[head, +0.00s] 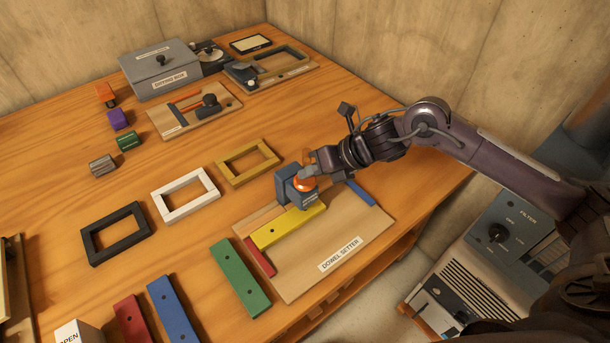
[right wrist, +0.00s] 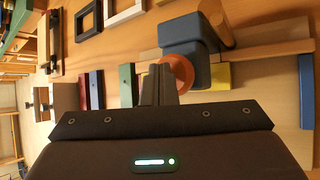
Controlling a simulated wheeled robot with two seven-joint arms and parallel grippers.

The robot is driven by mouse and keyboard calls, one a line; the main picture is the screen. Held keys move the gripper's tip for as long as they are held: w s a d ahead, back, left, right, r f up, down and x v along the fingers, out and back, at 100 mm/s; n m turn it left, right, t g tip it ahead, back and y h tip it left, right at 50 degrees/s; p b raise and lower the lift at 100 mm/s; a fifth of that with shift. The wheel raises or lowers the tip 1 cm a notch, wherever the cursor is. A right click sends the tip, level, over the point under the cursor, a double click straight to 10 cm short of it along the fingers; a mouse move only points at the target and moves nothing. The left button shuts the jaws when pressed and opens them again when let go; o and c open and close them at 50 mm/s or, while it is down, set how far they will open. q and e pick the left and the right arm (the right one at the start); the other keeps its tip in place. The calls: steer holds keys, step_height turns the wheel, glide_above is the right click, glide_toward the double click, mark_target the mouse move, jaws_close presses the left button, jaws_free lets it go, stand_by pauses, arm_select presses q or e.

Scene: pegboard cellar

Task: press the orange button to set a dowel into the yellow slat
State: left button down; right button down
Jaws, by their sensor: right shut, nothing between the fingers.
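The dowel setter is a wooden board (head: 345,255) with a blue-grey press block (head: 291,186) on it. The orange button (head: 305,184) is on the block; it also shows in the right wrist view (right wrist: 178,70). The yellow slat (head: 285,229) lies on the board with one end at the block; part of it shows in the right wrist view (right wrist: 221,75). My right gripper (head: 309,172) is shut and empty, its fingertips at the orange button and partly covering it. I cannot tell whether the button is pushed down. My left gripper is not in view.
A red piece (head: 260,257) and a blue bar (head: 361,192) lie on the board. A green slat (head: 240,277) is just left of it. Yellow (head: 248,163), white (head: 185,194) and black (head: 117,233) frames lie further left. A grey box (head: 160,70) stands at the back.

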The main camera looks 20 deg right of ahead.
mark_target(310, 180)
steer(key=shift+s+f, duration=0.1)
steer(key=shift+f, duration=0.3)
stand_by(0.3)
steer(key=shift+r+p, duration=0.75)
steer(key=shift+r, duration=0.7)
steer(key=shift+r, duration=0.1)
step_height(310, 180, up, 5)
steer(key=p, duration=0.3)
